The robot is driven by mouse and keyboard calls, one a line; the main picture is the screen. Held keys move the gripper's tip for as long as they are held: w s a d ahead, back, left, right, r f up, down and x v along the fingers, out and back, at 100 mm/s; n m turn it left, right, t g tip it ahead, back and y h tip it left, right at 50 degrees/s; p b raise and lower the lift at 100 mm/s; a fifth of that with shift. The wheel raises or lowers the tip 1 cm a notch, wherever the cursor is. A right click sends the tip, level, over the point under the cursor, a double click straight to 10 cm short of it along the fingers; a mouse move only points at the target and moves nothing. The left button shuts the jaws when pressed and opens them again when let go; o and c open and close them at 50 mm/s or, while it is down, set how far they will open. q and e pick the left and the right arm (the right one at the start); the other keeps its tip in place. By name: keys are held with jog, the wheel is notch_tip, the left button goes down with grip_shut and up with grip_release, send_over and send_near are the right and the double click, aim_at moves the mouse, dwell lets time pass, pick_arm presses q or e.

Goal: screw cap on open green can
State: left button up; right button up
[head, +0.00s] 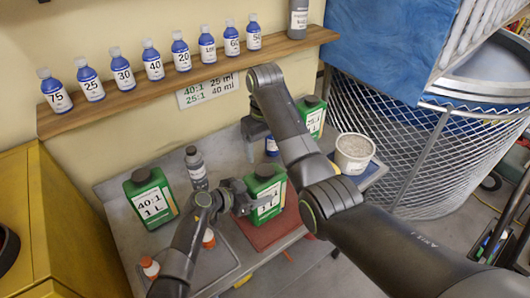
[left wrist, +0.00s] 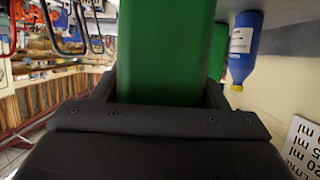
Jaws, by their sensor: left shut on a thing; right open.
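A green can (head: 266,197) with a white label stands on a red mat (head: 285,222). My left gripper (head: 240,196) is shut on its body from the left; in the left wrist view the green can (left wrist: 165,50) fills the space between the fingers. The can's top is dark, and I cannot tell whether it is open or capped. Another green can (head: 152,197), labelled 40:1 1 L, stands at left with a black cap. A third green can (head: 314,117) is partly hidden behind my right arm. My right gripper (head: 256,130) is open, beyond the held can. No loose cap is clearly visible.
A grey bottle (head: 196,168) stands between the two nearer cans. Small orange-capped bottles (head: 150,267) are in front, on a tray. A bucket (head: 354,152) is at right. A shelf (head: 190,78) of blue bottles runs along the wall. A blue bottle (head: 271,147) sits near my right gripper.

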pick_arm(q)
jog(key=o, duration=2)
jog(key=shift+c, duration=0.2)
jog(key=shift+a, duration=0.1)
jog(key=shift+s+a+r, duration=0.2)
jog(key=shift+s+a, duration=0.2)
jog(key=shift+a, duration=0.15)
pick_arm(e)
jog(key=shift+f, duration=0.2)
jog(key=shift+f+b, duration=0.95)
jog(key=shift+b, duration=0.2)
jog(key=shift+f, duration=0.1)
pick_arm(q)
jog(key=v, duration=1.6)
jog(key=shift+d+f, duration=0.1)
